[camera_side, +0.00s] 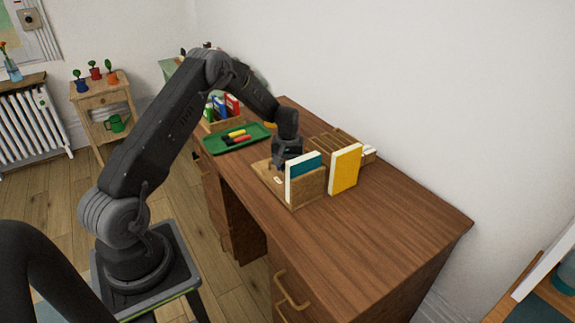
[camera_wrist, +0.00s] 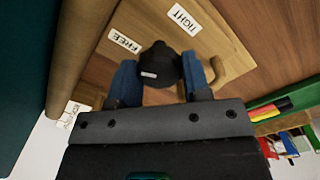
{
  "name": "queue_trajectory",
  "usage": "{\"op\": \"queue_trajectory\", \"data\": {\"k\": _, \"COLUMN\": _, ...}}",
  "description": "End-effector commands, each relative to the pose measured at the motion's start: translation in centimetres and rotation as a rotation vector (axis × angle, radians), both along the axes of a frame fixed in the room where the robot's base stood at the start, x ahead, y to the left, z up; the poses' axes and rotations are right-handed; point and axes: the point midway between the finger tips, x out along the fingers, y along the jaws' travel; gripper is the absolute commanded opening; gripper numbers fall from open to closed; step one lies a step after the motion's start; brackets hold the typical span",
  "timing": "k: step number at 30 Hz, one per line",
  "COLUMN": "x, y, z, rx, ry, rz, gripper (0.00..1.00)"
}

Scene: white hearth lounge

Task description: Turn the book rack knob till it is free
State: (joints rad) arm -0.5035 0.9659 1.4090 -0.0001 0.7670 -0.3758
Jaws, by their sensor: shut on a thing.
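The book rack stands on the desk in the side view, with a pale wooden base (camera_side: 268,173), a teal book (camera_side: 303,164) and a yellow book (camera_side: 346,166). In the wrist view, the black knob (camera_wrist: 160,62) sits over the rack's wooden base (camera_wrist: 215,38), with a short white mark on its lower left part. A FREE label (camera_wrist: 124,41) lies above left of the knob and a TIGHT label (camera_wrist: 185,19) above right. My gripper (camera_wrist: 160,77) has its blue fingers on both sides of the knob, shut on it. In the side view my gripper (camera_side: 287,158) hides the knob.
A third label (camera_wrist: 72,113), hard to read, is at the left in the wrist view. A curved wooden piece (camera_wrist: 234,66) is close to the right finger. A green tray (camera_side: 215,143) with coloured items lies behind the rack. The desk's near right part is clear.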

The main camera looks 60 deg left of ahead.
Motion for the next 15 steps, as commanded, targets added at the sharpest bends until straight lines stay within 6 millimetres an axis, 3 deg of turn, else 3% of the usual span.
{"op": "queue_trajectory", "data": {"k": 1, "x": 0.03, "y": 0.02, "z": 0.08, "rx": 0.001, "ry": -0.001, "rz": 0.000, "gripper": 0.20}}
{"op": "queue_trajectory", "data": {"k": 2, "x": 0.03, "y": 0.02, "z": 0.08, "rx": 0.001, "ry": -0.001, "rz": 0.000, "gripper": 0.45}}
{"op": "queue_trajectory", "data": {"k": 3, "x": 0.03, "y": 0.02, "z": 0.08, "rx": 0.001, "ry": -0.001, "rz": -0.001, "gripper": 0.49}}
{"op": "queue_trajectory", "data": {"k": 10, "x": 0.02, "y": 0.01, "z": 0.04, "rx": 0.001, "ry": -0.001, "rz": -0.001, "gripper": 0.70}}
{"op": "queue_trajectory", "data": {"k": 15, "x": 0.01, "y": 0.01, "z": 0.02, "rx": 0.000, "ry": 0.000, "rz": -0.001, "gripper": 0.70}}
